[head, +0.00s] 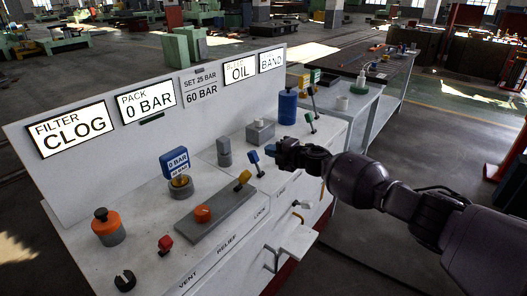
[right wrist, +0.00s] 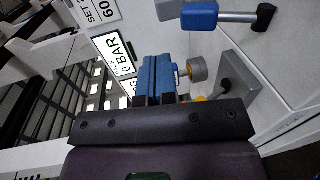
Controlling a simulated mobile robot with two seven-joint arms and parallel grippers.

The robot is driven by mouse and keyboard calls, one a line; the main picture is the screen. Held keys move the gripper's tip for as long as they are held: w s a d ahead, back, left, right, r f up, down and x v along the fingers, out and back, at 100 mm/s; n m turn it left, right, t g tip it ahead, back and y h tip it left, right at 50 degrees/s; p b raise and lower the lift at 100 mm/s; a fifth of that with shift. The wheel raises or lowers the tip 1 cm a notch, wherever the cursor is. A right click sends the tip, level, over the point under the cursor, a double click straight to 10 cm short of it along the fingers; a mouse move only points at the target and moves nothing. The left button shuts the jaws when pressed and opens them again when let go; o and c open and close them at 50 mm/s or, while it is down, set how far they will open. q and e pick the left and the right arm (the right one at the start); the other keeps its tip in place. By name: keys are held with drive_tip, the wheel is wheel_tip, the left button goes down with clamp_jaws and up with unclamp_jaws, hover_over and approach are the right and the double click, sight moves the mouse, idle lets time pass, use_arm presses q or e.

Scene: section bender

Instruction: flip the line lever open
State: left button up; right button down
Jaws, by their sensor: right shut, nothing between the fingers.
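The blue-handled lever (head: 254,158) stands tilted on the bench top, near the lettering that seems to read LINE on the front edge. In the right wrist view the blue lever (right wrist: 200,16) shows at the top, with a silver stem running to a dark pivot. My right gripper (head: 279,148) is just right of the lever in the head view, apart from it as far as I can tell. In the right wrist view its blue fingers (right wrist: 158,76) are together with nothing between them. My left gripper is in neither view.
A grey block with a yellow-handled lever and orange knob (head: 203,213) lies to the left. A blue-framed gauge (head: 176,163), grey post (head: 224,152), green-handled lever (head: 309,118) and blue cylinder (head: 287,107) stand around. A white sign panel (head: 215,112) rises behind.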

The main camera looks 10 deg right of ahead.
drive_tip(key=s+d+r+p, duration=0.2)
drive_tip(key=s+d+r, duration=0.1)
drive_tip(key=s+d, duration=0.1)
drive_tip(key=shift+s+d, duration=0.2)
drive_tip(key=shift+s, duration=0.4)
